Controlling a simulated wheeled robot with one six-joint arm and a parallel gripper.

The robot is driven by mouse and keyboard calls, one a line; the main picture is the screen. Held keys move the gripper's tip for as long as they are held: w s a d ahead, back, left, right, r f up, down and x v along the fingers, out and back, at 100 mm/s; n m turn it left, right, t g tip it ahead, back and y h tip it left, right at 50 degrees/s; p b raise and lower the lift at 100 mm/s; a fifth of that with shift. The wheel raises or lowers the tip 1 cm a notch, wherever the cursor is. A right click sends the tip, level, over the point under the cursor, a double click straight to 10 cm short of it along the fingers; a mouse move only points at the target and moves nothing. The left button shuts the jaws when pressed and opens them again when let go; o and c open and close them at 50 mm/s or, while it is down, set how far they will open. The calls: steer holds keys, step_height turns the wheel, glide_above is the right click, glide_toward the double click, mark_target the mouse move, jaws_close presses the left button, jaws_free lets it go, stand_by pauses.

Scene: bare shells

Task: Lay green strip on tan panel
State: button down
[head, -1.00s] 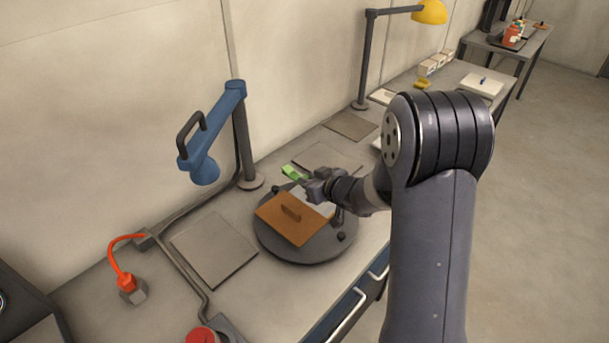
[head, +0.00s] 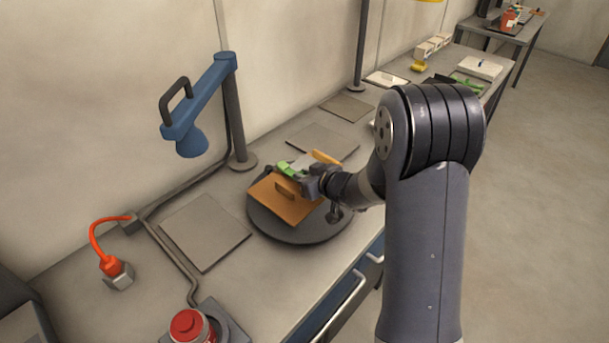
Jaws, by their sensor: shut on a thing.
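The green strip (head: 287,169) shows at the tip of my gripper (head: 301,171), which is shut on it. Most of the strip is hidden by the fingers. The tan panel (head: 273,204) looks orange-brown and lies on a dark round turntable (head: 300,237), with a raised bar on its top. My gripper is above the panel's far right edge. I cannot tell whether the strip touches the panel. A small orange-yellow piece (head: 325,157) shows just behind my gripper.
A blue lamp-like arm (head: 203,110) stands behind the turntable on the left. A grey plate (head: 205,232) lies left of it, and another (head: 322,141) behind. A red-topped button (head: 190,325) and an orange cable plug (head: 112,265) are at the front left.

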steer(key=c, duration=1.3)
jaws_free()
steer(key=v, duration=1.1)
steer(key=shift+w, duration=0.1)
